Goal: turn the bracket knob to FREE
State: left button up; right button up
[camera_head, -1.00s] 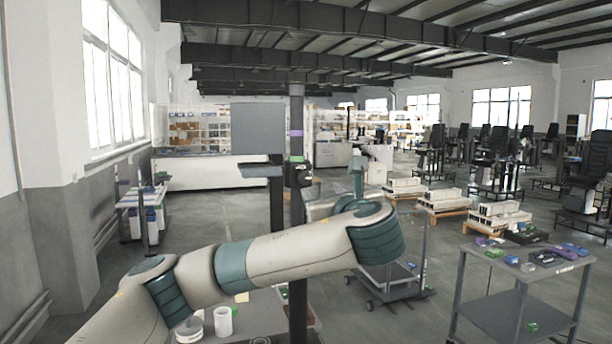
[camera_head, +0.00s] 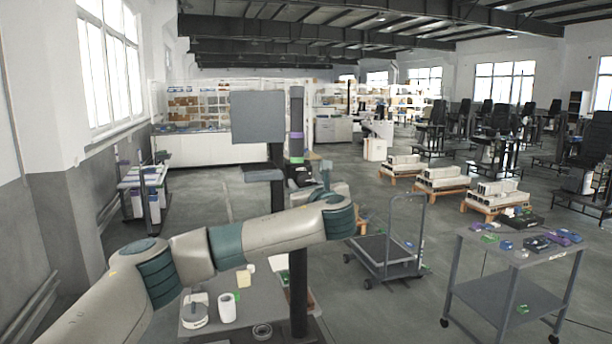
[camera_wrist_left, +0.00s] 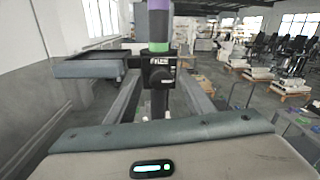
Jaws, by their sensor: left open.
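A dark column (camera_head: 297,110) with a purple band and a green ring stands ahead. A black bracket (camera_head: 299,172) sits on it below the green ring. In the left wrist view the bracket (camera_wrist_left: 158,62) carries a round black knob (camera_wrist_left: 161,79), with a small white-lettered label above it that is too small to read surely. My left gripper (camera_wrist_left: 160,100) is open, its two grey fingers spread either side of the view below the knob. It appears apart from the knob and holds nothing. In the head view my forearm partly hides the hand. My right gripper is not in view.
A grey panel (camera_head: 258,117) and a small shelf (camera_head: 264,175) stand left of the column. A table (camera_head: 255,300) with a white mug (camera_head: 227,308) lies below my arm. A flat trolley (camera_head: 385,257) and a grey cart (camera_head: 520,255) with small parts stand right.

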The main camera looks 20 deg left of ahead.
pick_arm(q)
jog(key=shift+w+a, duration=0.15)
jog(key=shift+w, duration=0.15)
jog(key=c, duration=1)
jog(key=shift+c, duration=0.2)
